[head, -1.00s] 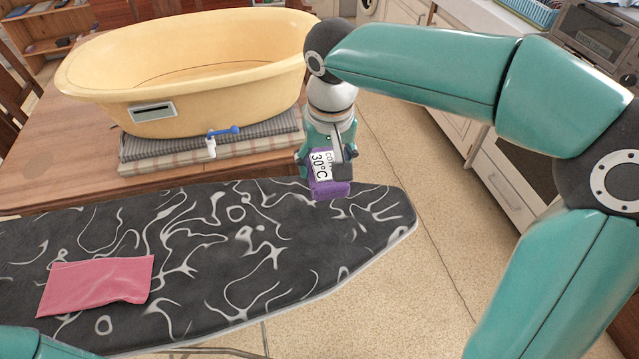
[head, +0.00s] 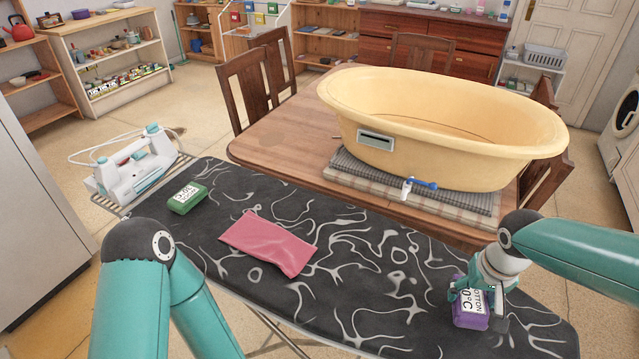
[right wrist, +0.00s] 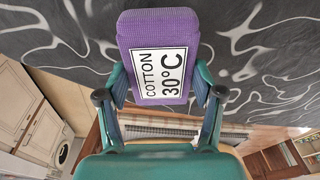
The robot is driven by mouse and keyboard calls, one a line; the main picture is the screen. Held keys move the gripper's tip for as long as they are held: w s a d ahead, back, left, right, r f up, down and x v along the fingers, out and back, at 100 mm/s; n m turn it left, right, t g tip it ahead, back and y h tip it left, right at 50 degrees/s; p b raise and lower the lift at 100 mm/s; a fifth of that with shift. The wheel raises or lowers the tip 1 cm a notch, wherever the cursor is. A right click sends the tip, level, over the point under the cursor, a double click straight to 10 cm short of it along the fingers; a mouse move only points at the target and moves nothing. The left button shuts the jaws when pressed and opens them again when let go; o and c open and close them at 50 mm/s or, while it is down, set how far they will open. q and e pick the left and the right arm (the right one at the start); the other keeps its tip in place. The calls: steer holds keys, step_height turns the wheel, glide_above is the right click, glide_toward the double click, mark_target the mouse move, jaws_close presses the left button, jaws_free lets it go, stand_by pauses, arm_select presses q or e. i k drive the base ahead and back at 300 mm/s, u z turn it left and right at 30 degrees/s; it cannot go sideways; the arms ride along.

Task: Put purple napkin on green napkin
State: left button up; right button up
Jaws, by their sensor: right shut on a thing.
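The purple napkin (head: 468,318) is a folded block with a white "COTTON 30°C" label. My right gripper (head: 482,297) is shut on it at the right end of the dark patterned ironing board (head: 385,290). In the right wrist view the purple napkin (right wrist: 157,32) sits between the two fingers, with the board behind it. I cannot tell whether it touches the board. The green napkin (head: 188,198), a small folded block with a white label, lies at the board's left end, far from the right gripper. My left arm shows at lower left, but its gripper is out of view.
A flat pink cloth (head: 268,243) lies on the board between the green and purple napkins. A white iron (head: 138,165) stands on the rack at the board's left end. A yellow tub (head: 440,125) on folded cloths stands on the wooden table (head: 290,140) behind.

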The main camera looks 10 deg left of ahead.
mark_target(186, 193)
steer(key=z, duration=0.15)
steer(key=k, duration=0.3)
steer(key=u, duration=0.45)
steer(key=i, duration=0.15)
steer(key=z, duration=2.4)
steer(key=k, duration=1.3)
steer(key=z, duration=0.3)
steer(key=i, duration=0.15)
steer(key=u, duration=3)
